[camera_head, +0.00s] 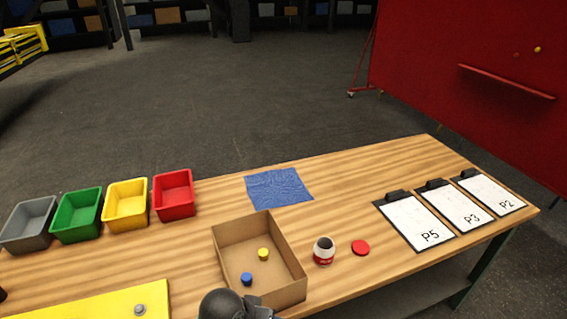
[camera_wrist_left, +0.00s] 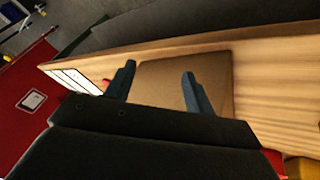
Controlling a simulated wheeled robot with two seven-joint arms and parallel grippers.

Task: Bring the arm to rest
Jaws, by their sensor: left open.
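My left gripper (camera_wrist_left: 158,70) shows in the left wrist view with its two blue-grey fingers apart and nothing between them. A plain brown surface, seemingly the cardboard box, lies beyond the fingertips; the gap to it cannot be judged. In the head view a rounded black part, seemingly of my arm, covers the front left corner of the cardboard box (camera_head: 286,262). The open box holds a blue cylinder (camera_head: 246,279) and a yellow cylinder (camera_head: 263,254). My right gripper is in neither view.
On the wooden table (camera_head: 350,180) stand grey (camera_head: 28,222), green (camera_head: 77,212), yellow (camera_head: 126,203) and red (camera_head: 173,193) bins. A blue cloth (camera_head: 278,188), an open jar (camera_head: 324,251), a red lid (camera_head: 361,247), clipboards (camera_head: 415,220) and a yellow mat (camera_head: 90,304) lie around the box.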

